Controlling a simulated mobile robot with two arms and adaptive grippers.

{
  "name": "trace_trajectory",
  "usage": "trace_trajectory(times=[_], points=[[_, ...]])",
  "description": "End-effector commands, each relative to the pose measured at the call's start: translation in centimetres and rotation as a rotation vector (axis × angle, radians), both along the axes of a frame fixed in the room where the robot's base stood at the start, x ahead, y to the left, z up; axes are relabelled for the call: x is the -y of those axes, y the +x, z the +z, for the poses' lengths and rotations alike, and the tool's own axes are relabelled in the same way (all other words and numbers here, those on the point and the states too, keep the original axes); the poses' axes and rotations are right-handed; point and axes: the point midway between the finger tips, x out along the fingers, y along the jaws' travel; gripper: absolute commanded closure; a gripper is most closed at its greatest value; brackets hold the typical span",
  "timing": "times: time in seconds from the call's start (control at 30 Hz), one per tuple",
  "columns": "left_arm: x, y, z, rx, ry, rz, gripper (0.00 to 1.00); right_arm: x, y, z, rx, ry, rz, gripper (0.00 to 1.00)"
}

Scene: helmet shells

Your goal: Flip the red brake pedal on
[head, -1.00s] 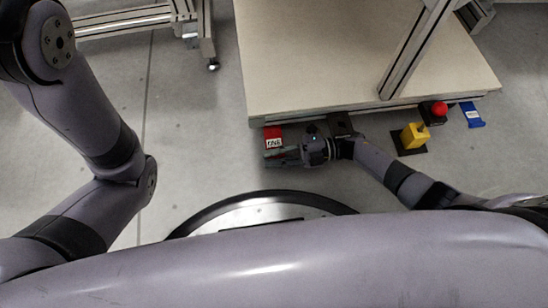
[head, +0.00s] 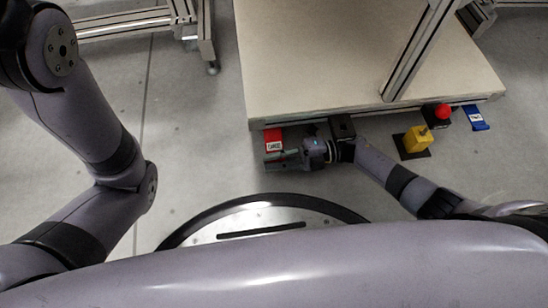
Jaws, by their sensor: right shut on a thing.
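The red brake pedal (head: 274,135) with a white label is low at the front edge of the platform, left of centre in the head view. My right gripper (head: 276,159) reaches in from the right, with its fingers pointing left at the near side of the pedal. It is shut on the red pedal; the fingers and the pedal's near edge overlap, so the exact contact is hard to see. My left arm shows at the left, but its gripper is out of view.
A beige platform (head: 330,60) with a metal post (head: 420,50) stands just beyond the pedal. To the right are a yellow pedal (head: 417,139), a red button on a black box (head: 442,112) and a blue labelled pedal (head: 474,118). Grey floor is free at the left.

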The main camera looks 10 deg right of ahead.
Motion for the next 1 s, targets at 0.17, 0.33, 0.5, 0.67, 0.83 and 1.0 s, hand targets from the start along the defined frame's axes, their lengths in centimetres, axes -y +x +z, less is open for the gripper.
trace_trajectory(times=[0.17, 0.33, 0.5, 0.67, 0.83, 1.0], points=[[0.00, -0.01, -0.18, 0.000, 0.000, 0.000, 1.00, 0.39, 1.16, -0.66, -0.001, -0.026, -0.037, 1.00], [0.00, -0.02, -0.19, 0.001, 0.000, 0.000, 1.00, 0.37, 1.16, -0.66, -0.001, -0.026, -0.037, 1.00], [0.00, -0.02, -0.19, 0.001, 0.000, 0.000, 1.00, 0.36, 1.16, -0.66, -0.001, -0.025, -0.038, 1.00], [0.00, -0.02, -0.18, 0.001, 0.000, 0.000, 1.00, 0.39, 1.16, -0.65, -0.001, -0.025, -0.038, 0.77], [-0.01, -0.03, -0.15, 0.001, 0.000, 0.000, 1.00, 0.42, 1.10, -0.65, -0.002, -0.025, -0.038, 0.67], [-0.01, -0.03, -0.11, 0.001, 0.000, 0.000, 1.00, 0.45, 1.04, -0.66, -0.003, -0.025, -0.037, 0.67]])
